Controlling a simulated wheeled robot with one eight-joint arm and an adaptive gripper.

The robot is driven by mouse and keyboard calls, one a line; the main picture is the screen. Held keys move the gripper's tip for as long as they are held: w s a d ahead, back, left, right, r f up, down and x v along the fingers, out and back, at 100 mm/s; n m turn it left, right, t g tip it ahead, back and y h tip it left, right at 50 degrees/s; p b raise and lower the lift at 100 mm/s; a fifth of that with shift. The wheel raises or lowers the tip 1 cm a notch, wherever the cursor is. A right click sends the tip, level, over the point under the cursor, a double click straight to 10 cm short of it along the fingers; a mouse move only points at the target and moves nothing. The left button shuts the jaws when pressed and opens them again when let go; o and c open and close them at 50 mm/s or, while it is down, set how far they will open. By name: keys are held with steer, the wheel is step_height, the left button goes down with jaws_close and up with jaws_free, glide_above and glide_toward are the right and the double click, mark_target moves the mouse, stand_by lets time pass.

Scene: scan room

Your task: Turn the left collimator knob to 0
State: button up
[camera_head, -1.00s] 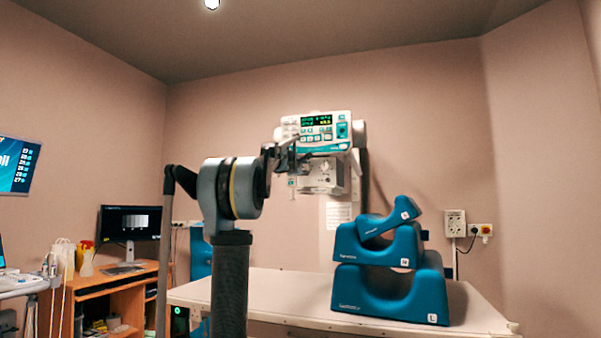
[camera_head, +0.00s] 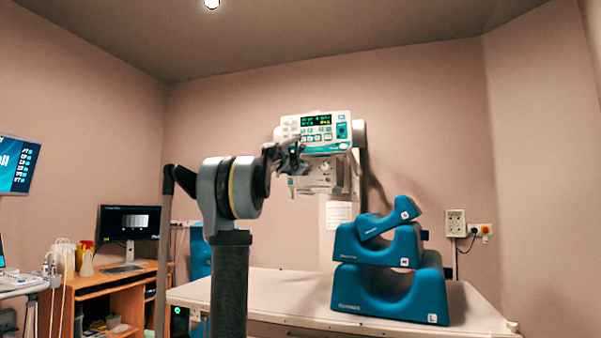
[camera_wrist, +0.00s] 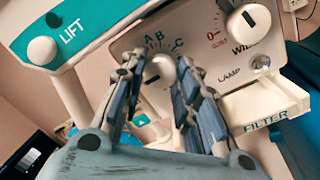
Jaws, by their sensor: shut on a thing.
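The left collimator knob (camera_wrist: 161,72) is a round white knob with a dark mark at its lower left. It sits on a pale panel (camera_wrist: 200,60) with letters A, B and C printed around its top and right. My gripper (camera_wrist: 158,75) has its fingers on both sides of this knob and is shut on it. In the head view, my gripper (camera_head: 298,160) is at the left of the collimator box (camera_head: 326,178) and hides the left knob. A second white knob (camera_wrist: 248,22) with a dark mark is at the upper right, by a red scale with a 0.
A teal strip marked LIFT with a white button (camera_wrist: 42,50) is at the left of the panel. A LAMP button (camera_wrist: 261,62) and a white FILTER ledge (camera_wrist: 262,105) are at the right. Blue cushions (camera_head: 390,290) are stacked on the table (camera_head: 260,285) below.

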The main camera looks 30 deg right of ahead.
steer(key=shift+w+a, duration=0.1)
stand_by(0.3)
steer(key=o, duration=1.1)
steer(key=v, duration=1.2)
steer(key=shift+w, duration=0.1)
